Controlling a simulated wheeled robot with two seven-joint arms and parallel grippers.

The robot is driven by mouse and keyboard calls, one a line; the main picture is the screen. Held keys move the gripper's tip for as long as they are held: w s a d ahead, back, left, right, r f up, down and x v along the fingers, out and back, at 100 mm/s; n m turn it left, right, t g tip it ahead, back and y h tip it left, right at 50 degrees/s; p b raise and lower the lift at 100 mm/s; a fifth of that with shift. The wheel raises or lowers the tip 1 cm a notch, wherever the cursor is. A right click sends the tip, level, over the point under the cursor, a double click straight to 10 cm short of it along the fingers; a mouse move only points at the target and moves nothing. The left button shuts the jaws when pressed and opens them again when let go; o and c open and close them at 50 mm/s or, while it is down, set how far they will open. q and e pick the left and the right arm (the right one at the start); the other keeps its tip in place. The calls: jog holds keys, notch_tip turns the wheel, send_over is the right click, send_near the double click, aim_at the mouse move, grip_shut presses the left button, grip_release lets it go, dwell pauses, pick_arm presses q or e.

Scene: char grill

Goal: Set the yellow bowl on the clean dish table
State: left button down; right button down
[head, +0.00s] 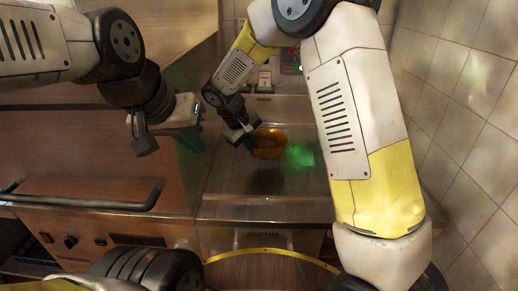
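The yellow bowl (270,143) is near the middle of the head view, over the steel table (300,190). A dark patch, shadow or reflection, shows on the steel below the bowl with a gap, so it appears raised off the surface. My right gripper (248,140) is at the bowl's left rim and appears shut on it; the fingertips are partly hidden. My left gripper (168,145) is open and empty, its fingers apart, to the left of the bowl above the steel appliance.
A steel appliance (60,160) with a long handle (90,203) and knobs fills the left. A tiled wall (465,120) stands close on the right. A label reading like "CLOTHS" (263,234) is at the table's front. The steel right of and before the bowl is clear.

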jog(key=shift+f, duration=1.9)
jog(key=shift+f, duration=0.15)
jog(key=c, duration=1.6)
grip_release()
jog(key=v, duration=1.2)
jog(key=s+d+r+m+y, duration=0.2)
jog(key=s+d+r, duration=0.2)
jog(key=d, duration=0.3)
jog(key=s+d+r+m+y, duration=0.1)
jog(key=s+d+r+m, duration=0.1)
jog(key=s+d+r, duration=0.35)
jog(key=s+d+m+t+y, duration=0.1)
jog(key=s+d, duration=0.2)
jog(key=s+d+m+y, duration=0.1)
jog(key=s+d+m, duration=0.1)
jog(key=s+d, duration=0.1)
jog(key=s+d+r+m+t, duration=0.1)
jog(key=s+d, duration=0.2)
jog(key=s, duration=0.2)
jog(key=shift+s+d+t+y, duration=0.25)
jog(key=shift+d+t+y, duration=0.05)
jog(key=shift+d+y, duration=0.1)
